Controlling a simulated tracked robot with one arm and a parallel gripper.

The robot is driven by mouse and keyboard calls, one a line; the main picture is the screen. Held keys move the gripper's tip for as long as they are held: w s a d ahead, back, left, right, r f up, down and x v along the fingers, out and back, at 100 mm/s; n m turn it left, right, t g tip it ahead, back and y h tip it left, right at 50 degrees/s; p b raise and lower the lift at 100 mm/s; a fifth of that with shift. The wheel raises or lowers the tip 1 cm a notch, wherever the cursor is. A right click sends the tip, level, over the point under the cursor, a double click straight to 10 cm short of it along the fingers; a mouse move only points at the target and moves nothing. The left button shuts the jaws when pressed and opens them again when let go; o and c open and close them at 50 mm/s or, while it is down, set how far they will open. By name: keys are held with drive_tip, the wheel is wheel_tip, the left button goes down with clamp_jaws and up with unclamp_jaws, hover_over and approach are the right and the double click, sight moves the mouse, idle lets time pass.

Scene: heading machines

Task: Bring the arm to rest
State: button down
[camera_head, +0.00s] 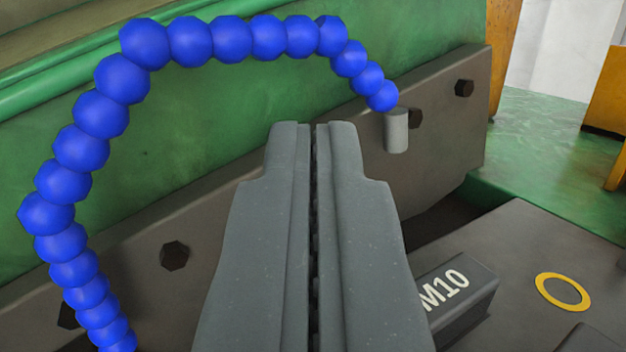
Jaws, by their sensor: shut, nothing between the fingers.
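My gripper (313,127) is in the middle of the view, pointing away from the camera. Its two grey fingers lie side by side with only a thin dark gap, shut and empty. The fingertips appear in front of a dark grey bolted plate (447,150) on the machine. I cannot tell how far the tips are from it.
A blue segmented hose (80,147) arches from the lower left over the fingertips to a grey nozzle (396,131) at their right. A dark block marked "M10" (462,292) and a yellow ring (562,291) are at lower right. A green machine wall (180,120) stands behind.

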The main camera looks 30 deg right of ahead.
drive_tip(key=s+a+r+n+y+b, duration=0.1)
drive_tip(key=s+a+r+n+y, duration=0.2)
drive_tip(key=a+r+y, duration=0.7)
drive_tip(key=s+a+r+n+g+b, duration=0.1)
drive_tip(key=s+a+r+n+g, duration=0.1)
drive_tip(key=s+a+r, duration=0.7)
drive_tip(key=s+r+n, duration=0.1)
drive_tip(key=s+r, duration=0.3)
drive_tip(key=s, duration=0.1)
drive_tip(key=shift+s+r+b, duration=0.25)
drive_tip(key=shift+s+b, duration=0.05)
idle(1.1)
